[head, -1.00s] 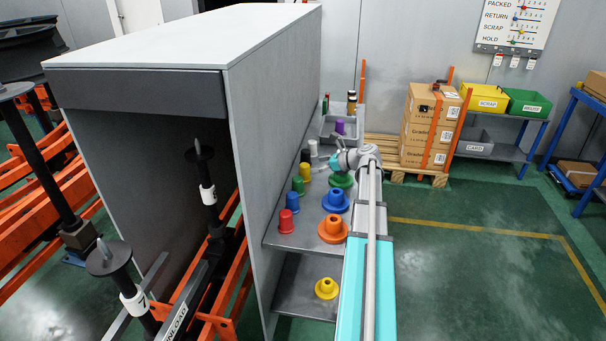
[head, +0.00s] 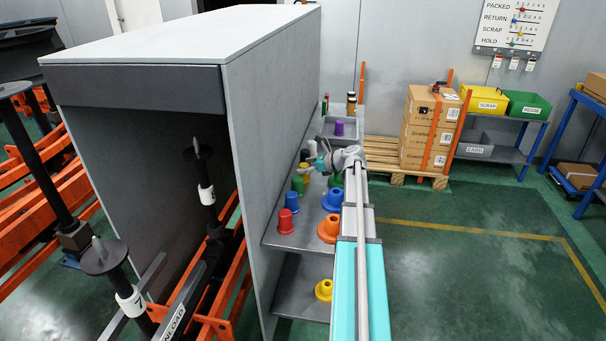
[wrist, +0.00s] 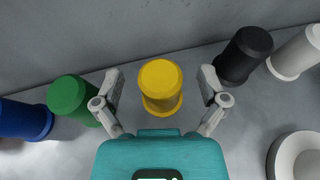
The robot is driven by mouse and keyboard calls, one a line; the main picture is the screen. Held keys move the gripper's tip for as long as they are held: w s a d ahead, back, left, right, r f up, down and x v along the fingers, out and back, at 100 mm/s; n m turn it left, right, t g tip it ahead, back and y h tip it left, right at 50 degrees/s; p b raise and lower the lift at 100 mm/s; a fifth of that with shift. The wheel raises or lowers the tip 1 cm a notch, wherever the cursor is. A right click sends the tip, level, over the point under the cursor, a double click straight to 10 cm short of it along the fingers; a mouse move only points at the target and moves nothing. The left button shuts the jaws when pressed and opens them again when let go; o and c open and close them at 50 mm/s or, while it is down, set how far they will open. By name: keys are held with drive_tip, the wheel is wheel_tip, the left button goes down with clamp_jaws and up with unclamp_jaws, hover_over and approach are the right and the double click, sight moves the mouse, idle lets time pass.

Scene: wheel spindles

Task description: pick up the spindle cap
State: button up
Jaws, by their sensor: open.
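A yellow cylindrical cap (wrist: 161,82) with a wider base rim stands upright between the fingers of my gripper (wrist: 161,75) in the wrist view. The fingers are open, one on each side of the cap, with gaps visible on both sides. A green cap (wrist: 70,96) is close to the left finger and a black cap (wrist: 243,57) is to the right of the right finger. In the head view my gripper (head: 316,158) is over the upper shelf, partly hiding the yellow cap.
Blue (head: 291,201) and red (head: 285,221) caps stand nearer on the shelf. Flanged blue (head: 332,201) and orange (head: 328,230) pieces are along its right side. A white cap (wrist: 296,52) is at right in the wrist view. A grey panel (wrist: 130,35) rises behind the row.

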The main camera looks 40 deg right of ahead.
drive_tip(key=c, duration=1.1)
drive_tip(key=shift+r, duration=0.2)
drive_tip(key=shift+c, duration=0.2)
wheel_tip(320, 180, up, 2)
drive_tip(key=shift+r+p, duration=0.1)
drive_tip(key=shift+p, duration=1.1)
drive_tip(key=s+d+r+p, duration=0.2)
drive_tip(key=s+r+p, duration=0.8)
drive_tip(key=s, duration=0.3)
drive_tip(key=shift+s+d+r+p, duration=0.25)
drive_tip(key=shift+s+p, duration=0.05)
drive_tip(key=shift+s, duration=0.1)
